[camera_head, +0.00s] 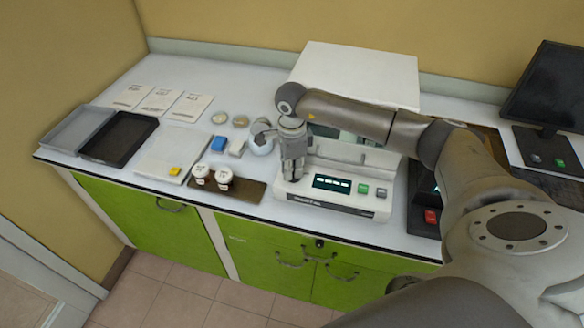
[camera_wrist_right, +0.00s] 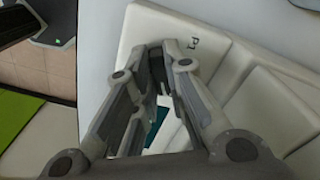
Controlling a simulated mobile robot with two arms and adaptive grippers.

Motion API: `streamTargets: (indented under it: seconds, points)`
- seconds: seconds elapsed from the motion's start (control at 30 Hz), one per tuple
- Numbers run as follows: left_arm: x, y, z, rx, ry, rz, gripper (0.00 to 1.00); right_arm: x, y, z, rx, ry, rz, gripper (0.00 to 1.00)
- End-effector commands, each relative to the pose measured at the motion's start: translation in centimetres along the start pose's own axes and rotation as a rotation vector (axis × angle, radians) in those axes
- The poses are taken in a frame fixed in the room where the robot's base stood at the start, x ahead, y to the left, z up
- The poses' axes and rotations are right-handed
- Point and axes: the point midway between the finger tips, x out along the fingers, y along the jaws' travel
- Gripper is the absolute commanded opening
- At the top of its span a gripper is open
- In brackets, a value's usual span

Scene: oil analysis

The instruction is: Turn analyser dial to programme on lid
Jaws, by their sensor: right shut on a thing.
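The analyser (camera_head: 350,203) is a white box with a dark lit display (camera_head: 332,184) and green and pale buttons on its front, at the middle of the counter. My right gripper (camera_head: 292,176) points down at the left end of its front and is shut on the dial, which its fingers hide. In the right wrist view, the fingers (camera_wrist_right: 165,62) reach down to the white analyser body (camera_wrist_right: 150,27), and a small dark mark shows beyond them. Two jars with white lids, a left one (camera_head: 201,171) and a right one (camera_head: 223,175), stand left of the analyser; their lid marks are too small to read.
The jars stand on a brown mat (camera_head: 252,190). Further left are a white board (camera_head: 150,160), a black tray (camera_head: 118,137), paper sheets and small blocks. A monitor (camera_head: 550,88) stands at the right.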

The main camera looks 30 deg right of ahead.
Motion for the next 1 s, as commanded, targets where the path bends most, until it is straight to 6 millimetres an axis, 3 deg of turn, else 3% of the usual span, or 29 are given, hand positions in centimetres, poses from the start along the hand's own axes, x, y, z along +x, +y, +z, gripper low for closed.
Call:
streamTargets:
  seconds: [0.37,1.0]
  points:
    - [2.8,0.0,0.2,0.0,0.0,0.0,0.0,0.4,0.0,0.0,-0.162,-0.001,-0.003,0.0]
    - [9.6,0.1,0.9,0.0,0.0,0.0,0.0,0.3,0.2,-0.1,-0.744,0.0,-0.005,0.0]
